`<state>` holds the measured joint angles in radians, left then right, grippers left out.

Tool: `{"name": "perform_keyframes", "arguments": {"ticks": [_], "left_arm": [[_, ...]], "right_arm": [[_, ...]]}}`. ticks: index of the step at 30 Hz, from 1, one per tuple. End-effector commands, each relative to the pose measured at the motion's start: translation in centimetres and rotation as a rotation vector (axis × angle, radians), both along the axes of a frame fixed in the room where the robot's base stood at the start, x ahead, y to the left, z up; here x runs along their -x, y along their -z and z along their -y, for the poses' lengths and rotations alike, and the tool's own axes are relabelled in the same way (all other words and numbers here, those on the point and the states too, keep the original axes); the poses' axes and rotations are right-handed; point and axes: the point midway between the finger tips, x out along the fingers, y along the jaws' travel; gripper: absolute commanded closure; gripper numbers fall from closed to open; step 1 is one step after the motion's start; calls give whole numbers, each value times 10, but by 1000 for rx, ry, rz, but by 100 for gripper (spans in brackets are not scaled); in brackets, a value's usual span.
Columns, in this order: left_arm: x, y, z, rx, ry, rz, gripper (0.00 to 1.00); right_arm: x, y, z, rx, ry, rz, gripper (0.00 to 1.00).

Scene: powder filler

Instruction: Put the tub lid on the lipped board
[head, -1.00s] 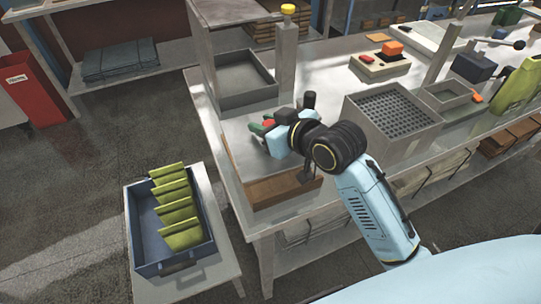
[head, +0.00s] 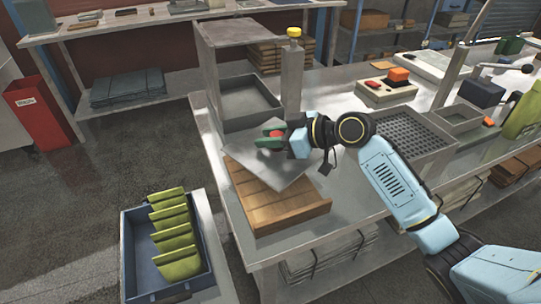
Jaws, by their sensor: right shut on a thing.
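The tub lid (head: 268,165) is a flat grey plate with a red knob. My right gripper (head: 273,136) has green fingertips and is shut on the knob. The lid hangs at an angle over the back part of the lipped board (head: 285,211), a brown slatted wooden board with a raised front edge. The lid hides the board's back. I cannot tell whether lid and board touch. The open grey tub (head: 249,103) stands just behind. My left gripper is not in view.
A grey post with a yellow top (head: 293,70) stands close behind my right gripper. A perforated grey box (head: 405,140) is to the right. A blue crate with green scoops (head: 132,255) stands on a lower table at left.

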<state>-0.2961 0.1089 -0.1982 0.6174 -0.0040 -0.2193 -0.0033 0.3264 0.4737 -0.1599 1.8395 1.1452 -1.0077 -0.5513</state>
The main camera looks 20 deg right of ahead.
Motion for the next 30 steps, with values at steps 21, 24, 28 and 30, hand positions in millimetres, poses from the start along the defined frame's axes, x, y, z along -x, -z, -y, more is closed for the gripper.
{"name": "perform_keyframes", "arguments": {"ticks": [21, 24, 28, 30], "left_arm": [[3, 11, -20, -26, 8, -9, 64], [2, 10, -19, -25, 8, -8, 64], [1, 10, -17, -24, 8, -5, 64], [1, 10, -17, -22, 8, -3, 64]], "right_arm": [[0, 49, 0, -1, 1, 0, 99], [0, 48, 0, 0, 2, -2, 60], [0, 48, 0, 0, 2, -2, 49], [0, 48, 0, 0, 2, -2, 49]]}}
